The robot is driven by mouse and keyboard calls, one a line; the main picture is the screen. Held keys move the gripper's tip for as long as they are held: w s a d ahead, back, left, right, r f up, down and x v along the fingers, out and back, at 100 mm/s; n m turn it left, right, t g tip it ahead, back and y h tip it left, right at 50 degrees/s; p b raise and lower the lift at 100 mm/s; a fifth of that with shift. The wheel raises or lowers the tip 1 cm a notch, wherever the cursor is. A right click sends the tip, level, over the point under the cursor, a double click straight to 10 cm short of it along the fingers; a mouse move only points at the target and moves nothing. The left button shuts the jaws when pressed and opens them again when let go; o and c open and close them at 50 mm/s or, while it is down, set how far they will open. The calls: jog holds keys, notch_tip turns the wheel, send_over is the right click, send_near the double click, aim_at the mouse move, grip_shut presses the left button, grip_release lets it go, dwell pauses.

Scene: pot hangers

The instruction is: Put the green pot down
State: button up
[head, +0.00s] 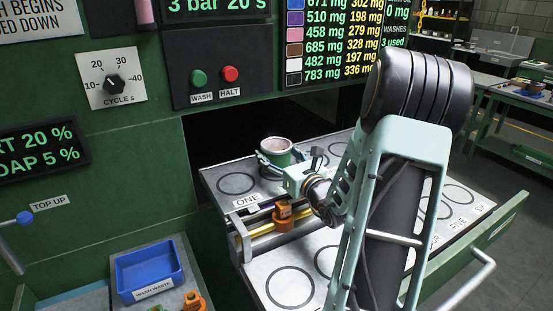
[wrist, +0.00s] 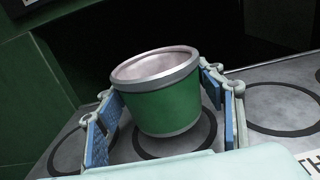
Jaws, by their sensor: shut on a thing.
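The green pot (wrist: 162,103) has a grey rim and a grey band at its base, with a pale pinkish inside. It also shows in the head view (head: 276,153), at the back of the grey tray surface. My gripper (wrist: 163,108) has its blue-padded fingers on both sides of the pot, and it also shows in the head view (head: 277,160). The pot looks slightly tilted in the wrist view, over a dark ring (wrist: 150,148) marked on the surface. I cannot tell whether its base touches the surface.
The grey tray (head: 215,177) carries several ring marks and a label "ONE" (head: 247,200). An empty ring (head: 236,184) lies left of the pot. An orange part (head: 284,216) sits in front. A blue bin (head: 149,271) stands at lower left. A dark opening (wrist: 200,35) lies behind the pot.

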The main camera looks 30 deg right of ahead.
jog(key=shift+f, duration=0.7)
jog(key=shift+f, duration=0.2)
jog(key=o, duration=1.3)
jog(key=shift+r, duration=0.25)
jog(key=s, duration=0.8)
jog(key=s+b, duration=0.1)
jog(key=s, duration=0.3)
jog(key=shift+a+f, duration=0.1)
jog(key=shift+a, duration=0.25)
